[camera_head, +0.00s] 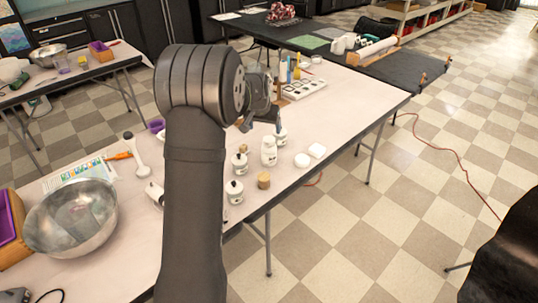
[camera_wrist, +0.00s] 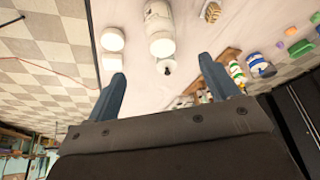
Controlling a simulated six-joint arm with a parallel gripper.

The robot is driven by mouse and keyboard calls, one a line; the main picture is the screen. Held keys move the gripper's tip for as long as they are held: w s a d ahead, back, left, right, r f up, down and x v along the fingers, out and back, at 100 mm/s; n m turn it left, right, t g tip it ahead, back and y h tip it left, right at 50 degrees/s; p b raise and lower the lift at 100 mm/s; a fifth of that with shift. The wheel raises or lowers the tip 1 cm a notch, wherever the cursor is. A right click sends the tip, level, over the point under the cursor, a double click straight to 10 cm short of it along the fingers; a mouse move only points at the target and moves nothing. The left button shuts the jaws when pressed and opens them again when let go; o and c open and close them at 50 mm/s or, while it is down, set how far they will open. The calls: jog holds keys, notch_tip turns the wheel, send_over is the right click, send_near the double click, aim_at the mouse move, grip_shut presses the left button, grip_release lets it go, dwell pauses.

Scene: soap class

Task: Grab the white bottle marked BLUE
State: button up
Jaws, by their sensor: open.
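Several white bottles stand on the long pale table in the head view. One white bottle (camera_head: 269,152) is near my gripper, with another (camera_head: 281,135) just behind it and two with dark tops (camera_head: 239,163) (camera_head: 234,192) nearer the camera. No label is readable, so I cannot tell which is marked BLUE. My gripper (camera_head: 262,122) is open above the far bottles, partly hidden by my arm. In the wrist view, a white bottle (camera_wrist: 160,32) lies beyond the gap between the open, empty fingers (camera_wrist: 162,70), with a small white top (camera_wrist: 167,67) nearer.
Two low white pieces (camera_head: 302,160) (camera_head: 317,150) lie right of the bottles near the table edge. A cork-coloured jar (camera_head: 264,181) stands close by. A steel bowl (camera_head: 72,217) is at left. Paint bottles and a white tray (camera_head: 304,90) are farther back.

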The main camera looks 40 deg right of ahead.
aim_at(269, 146)
jog(key=x, duration=1.5)
jog(key=shift+d+f, duration=0.1)
jog(key=shift+f, duration=0.15)
jog(key=c, duration=1.2)
jog(key=shift+c, duration=0.7)
jog(key=shift+r, duration=0.1)
jog(key=shift+r, duration=0.1)
